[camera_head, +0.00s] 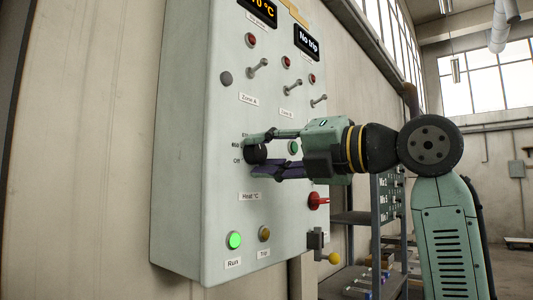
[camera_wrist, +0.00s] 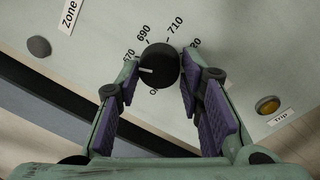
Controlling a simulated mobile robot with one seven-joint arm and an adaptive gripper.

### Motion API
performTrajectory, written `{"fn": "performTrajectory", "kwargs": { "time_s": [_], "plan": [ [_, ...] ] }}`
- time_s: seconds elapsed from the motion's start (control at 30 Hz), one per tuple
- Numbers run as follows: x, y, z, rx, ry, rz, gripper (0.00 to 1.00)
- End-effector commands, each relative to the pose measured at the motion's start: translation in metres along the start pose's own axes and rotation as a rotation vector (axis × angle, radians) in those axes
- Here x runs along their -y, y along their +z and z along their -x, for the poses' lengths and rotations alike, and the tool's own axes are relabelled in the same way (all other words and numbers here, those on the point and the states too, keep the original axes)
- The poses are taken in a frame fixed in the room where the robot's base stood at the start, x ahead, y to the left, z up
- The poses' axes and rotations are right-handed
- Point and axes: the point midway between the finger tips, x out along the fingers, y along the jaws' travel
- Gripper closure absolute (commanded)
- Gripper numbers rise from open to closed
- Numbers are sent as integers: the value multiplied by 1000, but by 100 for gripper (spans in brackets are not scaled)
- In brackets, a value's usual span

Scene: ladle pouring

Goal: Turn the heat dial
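The heat dial (camera_head: 256,153) is a round black knob on the pale green control panel, above a "Heat °C" label. The wrist view shows the dial (camera_wrist: 159,65) from above, with a white pointer line toward the picture's left and printed marks including 690 and 710 around its far side. My gripper (camera_head: 268,152) reaches in from the right, with one finger above the dial and one below. In the wrist view the purple-padded fingers of my gripper (camera_wrist: 160,70) flank the dial very closely. I cannot tell whether the pads touch it.
A dark shelf rack (camera_head: 390,215) stands behind at the right.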

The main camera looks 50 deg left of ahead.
Motion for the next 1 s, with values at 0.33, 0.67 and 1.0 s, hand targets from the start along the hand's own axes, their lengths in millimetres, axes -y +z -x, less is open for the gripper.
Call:
{"fn": "performTrajectory", "kwargs": {
  "time_s": [0.33, 0.67, 1.0],
  "plan": [
    [0, 1, 0, 2, 1, -1, 48],
    [0, 2, 14, 4, 2, -2, 48],
    [0, 1, 84, 5, 1, -2, 48]
  ]
}}
